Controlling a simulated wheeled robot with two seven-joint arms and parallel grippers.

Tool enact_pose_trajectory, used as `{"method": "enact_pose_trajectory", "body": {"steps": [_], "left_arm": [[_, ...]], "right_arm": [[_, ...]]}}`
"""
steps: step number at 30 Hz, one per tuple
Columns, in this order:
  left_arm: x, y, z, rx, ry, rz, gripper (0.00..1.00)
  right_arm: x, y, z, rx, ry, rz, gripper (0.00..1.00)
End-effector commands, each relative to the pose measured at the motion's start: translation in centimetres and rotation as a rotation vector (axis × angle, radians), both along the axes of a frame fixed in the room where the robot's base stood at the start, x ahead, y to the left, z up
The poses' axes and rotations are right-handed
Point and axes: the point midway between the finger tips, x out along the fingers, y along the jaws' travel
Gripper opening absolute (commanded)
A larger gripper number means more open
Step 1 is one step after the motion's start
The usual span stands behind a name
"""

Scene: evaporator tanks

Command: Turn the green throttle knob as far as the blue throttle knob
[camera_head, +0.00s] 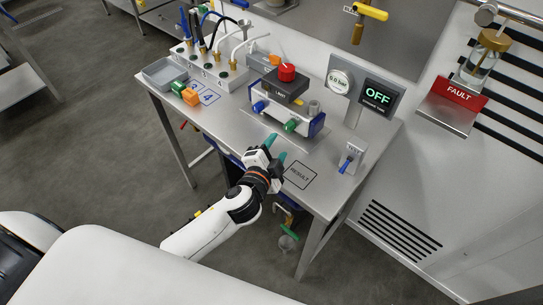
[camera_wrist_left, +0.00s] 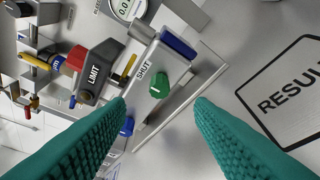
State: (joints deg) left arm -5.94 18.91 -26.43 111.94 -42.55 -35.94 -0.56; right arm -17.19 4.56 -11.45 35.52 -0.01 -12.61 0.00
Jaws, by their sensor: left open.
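The green throttle knob (camera_head: 291,126) is on the front of a metal block with blue ends on the bench. The blue throttle knob (camera_head: 260,106) is on the same front, to its left. My left gripper (camera_head: 275,148) is open and empty, just in front of the block. In the left wrist view the green knob (camera_wrist_left: 158,86) shows beyond the gap between the teal fingertips (camera_wrist_left: 160,102), apart from both, with a small pale mark on its face. The blue knob (camera_wrist_left: 127,126) is partly hidden behind the left finger, so its turn cannot be read. My right gripper is not in view.
A red knob (camera_head: 287,72) tops the LIMIT box (camera_head: 285,86) above the block. A pressure gauge (camera_head: 340,82) and an OFF display (camera_head: 377,96) stand to the right. A blue-handled switch (camera_head: 347,162) is near the right edge. The RESULT square (camera_head: 300,175) is bare.

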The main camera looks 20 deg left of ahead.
Motion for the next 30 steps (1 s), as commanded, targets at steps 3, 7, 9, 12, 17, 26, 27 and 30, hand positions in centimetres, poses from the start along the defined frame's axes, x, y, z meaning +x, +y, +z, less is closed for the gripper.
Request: {"method": "enact_pose_trajectory", "body": {"steps": [3, 7, 9, 12, 17, 26, 27, 30], "left_arm": [[-1.8, 0.0, 0.3, -0.001, 0.000, 0.000, 0.49], [-2.8, 0.1, 0.6, 0.000, -0.001, 0.001, 0.49], [-3.0, 0.1, 0.7, 0.001, -0.001, 0.000, 0.49], [-3.1, 0.1, 0.7, 0.001, -0.001, 0.000, 0.49], [-3.1, 0.1, 0.7, 0.001, -0.001, 0.000, 0.49], [-3.3, 0.3, 0.6, -0.014, 0.013, 0.016, 0.49], [-3.6, 0.6, 0.4, -0.036, 0.034, 0.038, 0.49], [-5.5, 2.3, -0.8, -0.144, 0.145, 0.147, 0.49]], "right_arm": [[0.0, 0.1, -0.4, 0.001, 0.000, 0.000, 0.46], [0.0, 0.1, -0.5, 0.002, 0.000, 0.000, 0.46], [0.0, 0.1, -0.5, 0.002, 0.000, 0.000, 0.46], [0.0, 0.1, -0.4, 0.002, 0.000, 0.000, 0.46], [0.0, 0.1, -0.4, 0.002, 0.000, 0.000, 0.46], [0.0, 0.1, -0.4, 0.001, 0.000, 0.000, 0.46], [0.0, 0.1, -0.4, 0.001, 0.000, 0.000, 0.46], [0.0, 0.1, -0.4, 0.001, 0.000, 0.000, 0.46]]}}
